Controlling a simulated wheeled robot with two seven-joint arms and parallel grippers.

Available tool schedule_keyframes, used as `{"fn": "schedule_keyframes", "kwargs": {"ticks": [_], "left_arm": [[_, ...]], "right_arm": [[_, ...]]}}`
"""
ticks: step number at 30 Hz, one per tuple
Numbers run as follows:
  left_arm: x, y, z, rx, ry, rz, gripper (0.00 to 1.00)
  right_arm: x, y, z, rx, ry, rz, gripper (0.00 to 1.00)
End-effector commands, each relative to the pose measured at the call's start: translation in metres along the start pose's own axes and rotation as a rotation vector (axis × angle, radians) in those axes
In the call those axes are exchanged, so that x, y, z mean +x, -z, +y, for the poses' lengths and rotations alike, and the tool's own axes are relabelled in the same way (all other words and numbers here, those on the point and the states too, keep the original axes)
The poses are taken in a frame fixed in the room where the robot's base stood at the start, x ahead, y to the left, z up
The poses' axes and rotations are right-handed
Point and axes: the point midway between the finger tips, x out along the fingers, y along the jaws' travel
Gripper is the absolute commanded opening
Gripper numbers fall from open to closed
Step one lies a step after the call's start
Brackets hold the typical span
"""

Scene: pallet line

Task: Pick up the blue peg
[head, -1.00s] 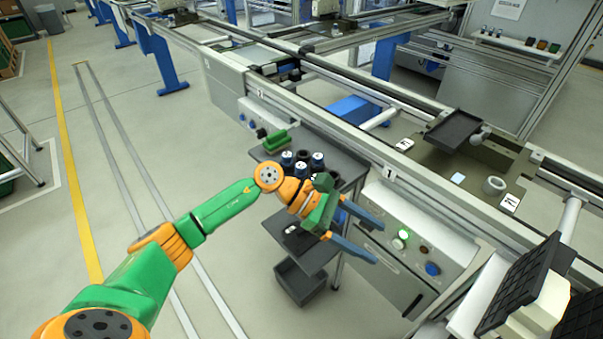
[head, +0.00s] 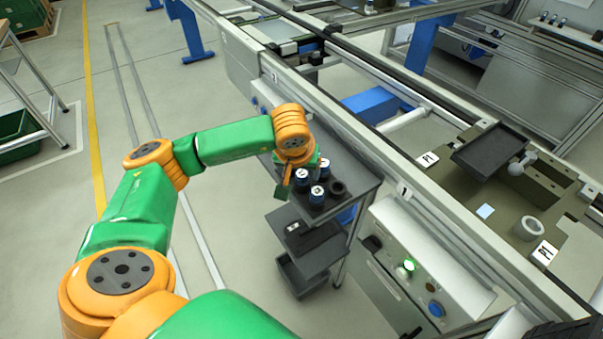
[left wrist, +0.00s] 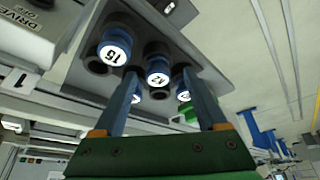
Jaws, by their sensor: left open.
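Blue pegs with white numbered tops stand in dark holders on the top shelf of a grey cart. In the head view one peg (head: 317,195) is at the front, one (head: 302,177) beside my gripper and one (head: 325,168) behind. My left gripper (head: 290,180) is at the shelf's left side, its fingers mostly hidden by the wrist. In the left wrist view its fingers (left wrist: 160,72) are open and empty. A peg marked 42 (left wrist: 158,72) shows between them, and a peg marked 16 (left wrist: 115,45) by the left finger. Whether the fingers touch a peg is unclear. My right gripper is out of view.
An empty dark holder (head: 337,188) is right of the pegs. The cart's lower shelf (head: 312,240) and a dark bin (head: 302,274) are below. The line's control panel (head: 412,275) and rail (head: 430,205) stand to the right.

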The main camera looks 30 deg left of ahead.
Motion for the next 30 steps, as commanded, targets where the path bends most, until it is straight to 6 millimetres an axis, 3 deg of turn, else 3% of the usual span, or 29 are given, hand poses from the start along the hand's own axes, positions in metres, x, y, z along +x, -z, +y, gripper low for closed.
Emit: {"fn": "schedule_keyframes", "kwargs": {"ticks": [6,8,15,25,30], "left_arm": [[0.004,0.000,0.000,0.000,0.000,0.001,0.75],[0.003,0.000,0.000,0.000,-0.001,0.001,0.61],[0.003,0.000,0.000,-0.001,-0.001,0.000,0.00],[0.001,0.001,0.001,-0.001,-0.003,0.001,0.00],[-0.022,0.012,0.001,-0.002,-0.005,0.009,0.00]], "right_arm": [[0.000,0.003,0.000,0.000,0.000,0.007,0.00],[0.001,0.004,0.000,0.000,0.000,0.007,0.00],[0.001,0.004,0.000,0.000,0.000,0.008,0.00],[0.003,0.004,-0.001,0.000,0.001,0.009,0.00],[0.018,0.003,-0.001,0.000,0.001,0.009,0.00]]}}
